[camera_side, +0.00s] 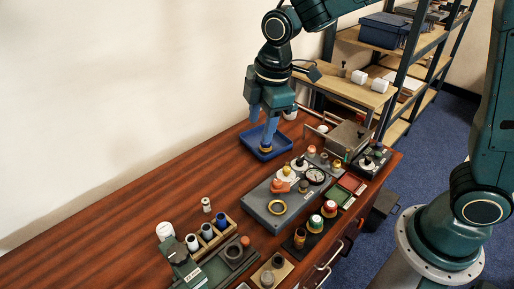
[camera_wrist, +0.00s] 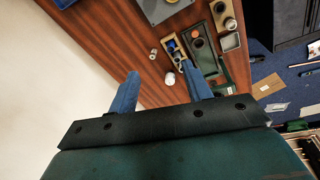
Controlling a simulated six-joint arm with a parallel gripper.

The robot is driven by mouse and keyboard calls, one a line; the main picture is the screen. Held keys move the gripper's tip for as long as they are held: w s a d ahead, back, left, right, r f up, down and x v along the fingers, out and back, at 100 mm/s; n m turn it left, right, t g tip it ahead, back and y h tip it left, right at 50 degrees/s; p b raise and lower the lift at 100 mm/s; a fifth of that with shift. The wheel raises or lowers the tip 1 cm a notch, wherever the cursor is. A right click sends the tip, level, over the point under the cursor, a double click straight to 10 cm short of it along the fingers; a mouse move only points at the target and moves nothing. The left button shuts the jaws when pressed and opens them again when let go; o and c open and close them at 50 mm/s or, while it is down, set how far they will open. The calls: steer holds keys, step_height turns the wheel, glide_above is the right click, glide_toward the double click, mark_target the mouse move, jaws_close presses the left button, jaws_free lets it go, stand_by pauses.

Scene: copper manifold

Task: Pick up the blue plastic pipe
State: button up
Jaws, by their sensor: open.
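A small wooden rack (camera_side: 228,233) stands at the front left of the bench and holds several short upright cylinders. A blue one, which looks like the blue plastic pipe (camera_side: 220,221), is in it. In the wrist view a small blue piece (camera_wrist: 171,44) shows in the rack, beyond the fingertips. My gripper (camera_side: 261,131) is over the blue tray (camera_side: 246,141) at the back of the bench, well away from the rack. In the wrist view its two blue fingers (camera_wrist: 162,72) are spread with nothing between them.
A brass-coloured ring (camera_side: 265,149) shows below one finger at the tray. A grey box with a gauge (camera_side: 268,207) and coloured buttons (camera_side: 329,208) stand to the right of the rack. A white cylinder (camera_side: 165,231) and a small pale bottle (camera_side: 206,204) stand near it. The bench's back left is clear.

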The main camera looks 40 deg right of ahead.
steer(key=w+a+f+n+g, duration=0.1)
steer(key=w+a+f+n, duration=0.35)
steer(key=f, duration=0.25)
steer(key=n+g, duration=0.1)
steer(key=n, duration=0.3)
glide_above(221, 218)
steer(key=shift+m+h, duration=0.25)
steer(key=shift+h, duration=0.05)
steer(key=shift+s+a+f, duration=0.1)
steer(key=shift+f, duration=9)
steer(key=shift+f, duration=2.6)
steer(key=c, duration=1)
steer(key=shift+r, duration=0.15)
steer(key=shift+c, duration=0.2)
